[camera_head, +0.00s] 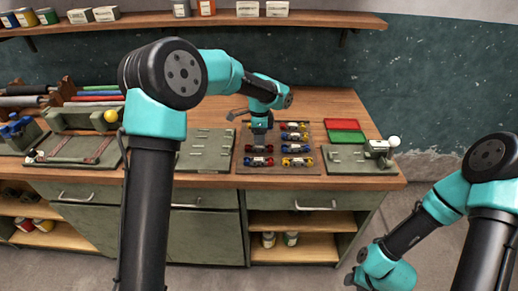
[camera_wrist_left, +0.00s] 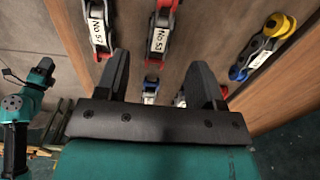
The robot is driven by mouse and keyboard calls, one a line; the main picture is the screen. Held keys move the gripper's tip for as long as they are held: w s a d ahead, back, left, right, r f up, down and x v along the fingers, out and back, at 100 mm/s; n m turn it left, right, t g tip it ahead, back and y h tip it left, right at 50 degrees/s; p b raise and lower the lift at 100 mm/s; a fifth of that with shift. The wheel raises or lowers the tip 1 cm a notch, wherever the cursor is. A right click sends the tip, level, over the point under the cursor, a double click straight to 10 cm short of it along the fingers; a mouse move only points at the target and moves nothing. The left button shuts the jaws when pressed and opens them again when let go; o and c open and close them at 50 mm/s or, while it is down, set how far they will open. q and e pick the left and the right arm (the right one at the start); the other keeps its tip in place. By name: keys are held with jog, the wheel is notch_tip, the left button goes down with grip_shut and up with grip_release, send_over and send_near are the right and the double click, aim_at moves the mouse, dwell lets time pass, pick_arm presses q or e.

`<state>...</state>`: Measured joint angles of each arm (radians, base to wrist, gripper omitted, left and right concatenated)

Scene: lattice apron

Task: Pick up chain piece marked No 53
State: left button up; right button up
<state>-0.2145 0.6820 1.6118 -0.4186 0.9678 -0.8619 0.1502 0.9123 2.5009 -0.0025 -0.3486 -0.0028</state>
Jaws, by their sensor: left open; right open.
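Chain piece No 53 (camera_wrist_left: 159,38), red and metal with a white label, lies on the board in the left wrist view, ahead of my left gripper (camera_wrist_left: 160,82). That gripper is open and empty, its fingers straddling the piece's line. Piece No 57 (camera_wrist_left: 97,30), also red, lies to its left. A second, partly hidden piece with a blue end (camera_wrist_left: 150,88) shows between the fingers. In the head view my left gripper (camera_head: 260,127) hangs over the board of chain pieces; I cannot tell which one there is No 53. My right gripper (camera_head: 351,280) is low at the bottom right, away from the bench.
A yellow and blue piece (camera_wrist_left: 262,48) lies farther right in the wrist view. Red (camera_head: 342,124) and green (camera_head: 346,136) trays stand right of the chain board (camera_head: 280,169). Green fixture plates (camera_head: 206,150) lie on the wooden bench (camera_head: 336,103). A shelf (camera_head: 330,20) runs above.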

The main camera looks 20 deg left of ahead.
aim_at(259, 148)
pick_arm(q)
jog(key=shift+a+f, duration=0.15)
jog(key=shift+f, duration=2.45)
jog(key=shift+c, duration=0.2)
jog(key=c, duration=1.1)
